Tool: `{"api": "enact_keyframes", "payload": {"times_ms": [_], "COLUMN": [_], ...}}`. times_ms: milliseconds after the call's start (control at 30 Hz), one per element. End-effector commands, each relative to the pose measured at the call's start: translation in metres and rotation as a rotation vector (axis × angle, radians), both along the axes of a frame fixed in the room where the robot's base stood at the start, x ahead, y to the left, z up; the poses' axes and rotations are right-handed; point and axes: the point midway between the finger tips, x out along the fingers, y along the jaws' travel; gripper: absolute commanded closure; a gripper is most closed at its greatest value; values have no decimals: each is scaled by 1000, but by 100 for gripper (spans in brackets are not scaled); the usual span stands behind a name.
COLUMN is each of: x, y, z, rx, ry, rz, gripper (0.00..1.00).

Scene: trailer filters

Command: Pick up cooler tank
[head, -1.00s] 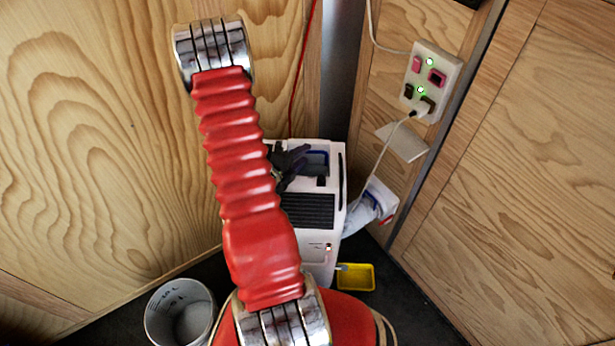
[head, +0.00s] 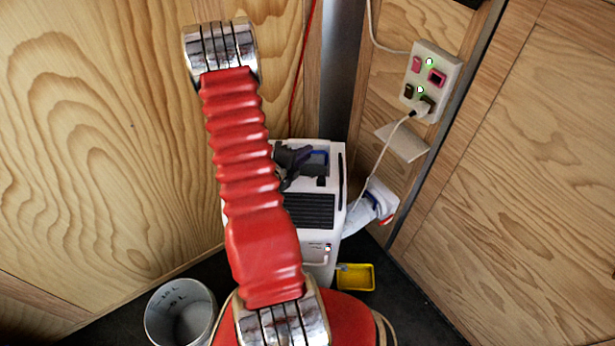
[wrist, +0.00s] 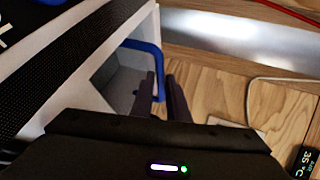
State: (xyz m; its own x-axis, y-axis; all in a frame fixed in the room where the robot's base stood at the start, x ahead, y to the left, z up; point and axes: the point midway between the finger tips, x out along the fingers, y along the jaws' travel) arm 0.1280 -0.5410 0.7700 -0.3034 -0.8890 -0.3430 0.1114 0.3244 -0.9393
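The white cooler (head: 334,215) with a black grille stands in the corner.
A white hose (head: 370,208) leaves the cooler's right side. A yellow tray (head: 356,277) and a white bucket (head: 180,315) are on the dark floor. A socket panel (head: 432,82) with a cable is on the right wooden wall. Walls are close on both sides.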

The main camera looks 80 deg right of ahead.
Motion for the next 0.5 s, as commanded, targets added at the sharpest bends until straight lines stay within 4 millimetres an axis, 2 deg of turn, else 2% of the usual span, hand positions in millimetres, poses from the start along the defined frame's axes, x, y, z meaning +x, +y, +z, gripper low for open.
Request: {"api": "enact_keyframes", "payload": {"times_ms": [200,500], "x": [0,0], "y": [0,0], "z": [0,0], "rx": [0,1], "ry": [0,0], "rz": [0,0], "gripper": [100,100]}}
